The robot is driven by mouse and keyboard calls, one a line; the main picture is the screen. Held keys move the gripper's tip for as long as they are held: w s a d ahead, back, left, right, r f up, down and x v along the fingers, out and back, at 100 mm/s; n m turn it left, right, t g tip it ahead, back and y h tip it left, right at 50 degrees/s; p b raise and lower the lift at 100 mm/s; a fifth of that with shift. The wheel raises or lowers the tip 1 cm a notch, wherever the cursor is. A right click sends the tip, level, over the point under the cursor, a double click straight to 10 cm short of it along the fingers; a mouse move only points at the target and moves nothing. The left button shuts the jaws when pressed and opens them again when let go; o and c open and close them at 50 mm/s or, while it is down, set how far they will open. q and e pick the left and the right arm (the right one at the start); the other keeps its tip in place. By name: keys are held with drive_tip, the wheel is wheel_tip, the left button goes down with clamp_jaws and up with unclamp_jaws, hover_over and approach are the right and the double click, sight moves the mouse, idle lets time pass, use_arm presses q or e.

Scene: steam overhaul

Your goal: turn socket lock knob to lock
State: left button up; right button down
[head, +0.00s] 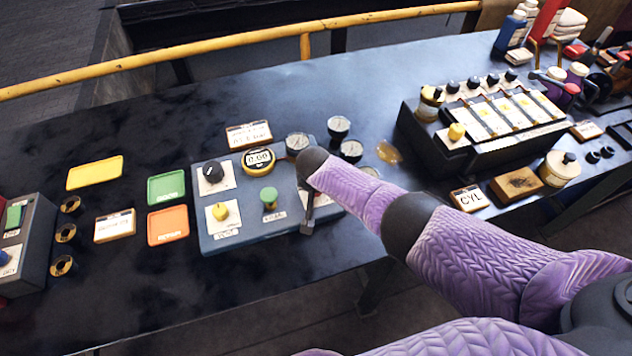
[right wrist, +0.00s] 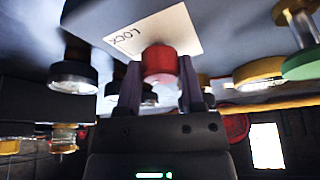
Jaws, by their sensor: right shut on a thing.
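The socket lock knob is a red knob (right wrist: 159,65) in the right wrist view, in front of a cream plate marked LOCK (right wrist: 170,30). My right gripper (right wrist: 158,88) has one finger on each side of the knob and is shut on it. In the head view my right gripper (head: 308,218) points down at the right end of the blue-grey control panel (head: 262,228). There my arm and gripper hide the knob and most of its plate. I cannot tell the knob's turn angle. My left gripper is in neither view.
The panel also carries a black knob (head: 213,171), a yellow knob (head: 220,211), a green knob (head: 268,195) and a 0.00 display (head: 258,158). Gauges (head: 339,125) stand close behind my right arm. Green (head: 166,187) and orange (head: 168,225) trays lie left of the panel.

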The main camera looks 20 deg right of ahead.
drive_tip(key=m, duration=0.2)
drive_tip(key=shift+a+f+m+h+b, duration=0.1)
drive_tip(key=shift+m+h+b, duration=0.2)
drive_tip(key=shift+h, duration=0.1)
drive_tip(key=shift+m+g+h+b, duration=0.4)
drive_tip(key=shift+m+b, duration=0.05)
drive_tip(key=shift+m, duration=0.65)
drive_tip(key=shift+w, duration=0.1)
drive_tip(key=shift+c, duration=1.7)
unclamp_jaws()
drive_tip(key=shift+o, duration=0.7)
